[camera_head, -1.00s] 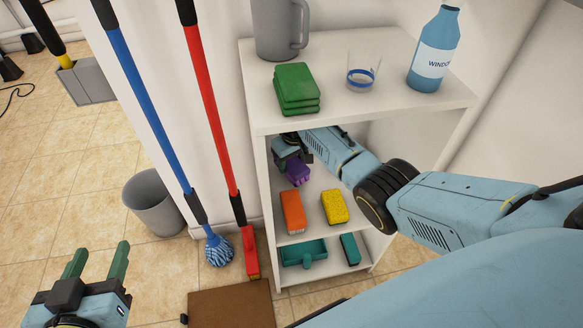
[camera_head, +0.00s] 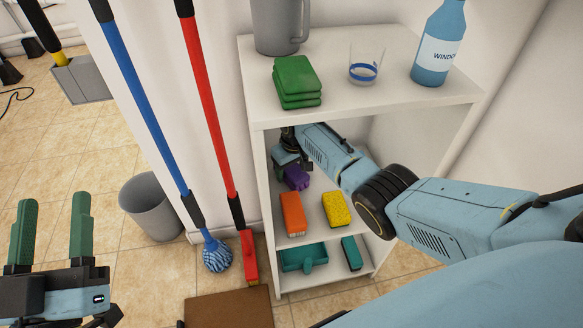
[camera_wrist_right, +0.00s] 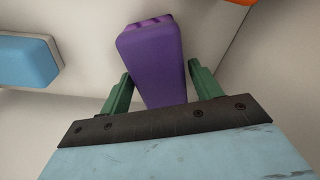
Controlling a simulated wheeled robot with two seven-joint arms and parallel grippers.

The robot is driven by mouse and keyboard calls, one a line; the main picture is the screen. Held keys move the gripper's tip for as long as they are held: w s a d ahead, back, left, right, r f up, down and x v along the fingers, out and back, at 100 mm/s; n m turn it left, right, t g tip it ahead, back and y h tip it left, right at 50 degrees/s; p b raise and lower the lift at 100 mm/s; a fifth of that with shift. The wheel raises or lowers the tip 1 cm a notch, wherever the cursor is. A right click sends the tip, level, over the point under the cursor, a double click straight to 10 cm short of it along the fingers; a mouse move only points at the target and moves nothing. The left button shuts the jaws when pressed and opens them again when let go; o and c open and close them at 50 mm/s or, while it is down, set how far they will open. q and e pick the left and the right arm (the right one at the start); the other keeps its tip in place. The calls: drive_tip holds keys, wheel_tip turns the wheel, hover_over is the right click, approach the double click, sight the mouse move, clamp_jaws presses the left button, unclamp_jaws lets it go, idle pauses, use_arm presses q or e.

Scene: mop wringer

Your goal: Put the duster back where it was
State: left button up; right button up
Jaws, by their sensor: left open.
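A purple block with a ridged side (camera_head: 297,178) is at the unit's upper inner shelf, and I cannot tell for sure that it is the duster. My right gripper (camera_head: 291,160) reaches into the shelf at this block, partly hidden by my arm and the top board. In the right wrist view the purple block (camera_wrist_right: 155,60) lies between the two green fingers (camera_wrist_right: 160,88). The fingers are close to its sides; whether they press on it is unclear. My left gripper (camera_head: 50,235) is open and empty at the lower left, fingers pointing up.
The white shelf unit (camera_head: 262,180) also holds an orange brush (camera_head: 292,214), a yellow sponge (camera_head: 336,209) and a teal tray (camera_head: 303,258). Green pads (camera_head: 297,83), a glass (camera_head: 366,66) and a spray bottle (camera_head: 438,45) stand on top. A grey bin (camera_head: 152,208) is left of the mops.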

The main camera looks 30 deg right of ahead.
sight(292, 167)
drive_tip(key=shift+o, duration=0.5)
drive_tip(key=shift+r, duration=0.15)
wheel_tip(292, 167, up, 4)
drive_tip(key=p, duration=0.2)
drive_tip(key=shift+s+f+p, duration=0.15)
drive_tip(key=shift+f+p, duration=0.05)
drive_tip(key=shift+p, duration=0.15)
wheel_tip(292, 167, up, 4)
drive_tip(key=shift+s+f+p, duration=0.15)
drive_tip(key=shift+f+p, duration=0.1)
drive_tip(key=shift+p, duration=0.85)
drive_tip(key=shift+r, duration=0.15)
use_arm(q)
drive_tip(key=s+a+f+g+y, duration=0.2)
drive_tip(key=f+g, duration=0.4)
drive_tip(key=f, duration=0.3)
drive_tip(key=s+a+f+g+y, duration=0.2)
drive_tip(key=s+a+f+g, duration=0.1)
drive_tip(key=f+g, duration=0.4)
wheel_tip(292, 167, down, 2)
drive_tip(key=shift+n+y, duration=0.3)
drive_tip(key=shift+y, duration=0.1)
drive_tip(key=shift+s, duration=0.1)
use_arm(e)
drive_tip(key=shift+s, duration=0.1)
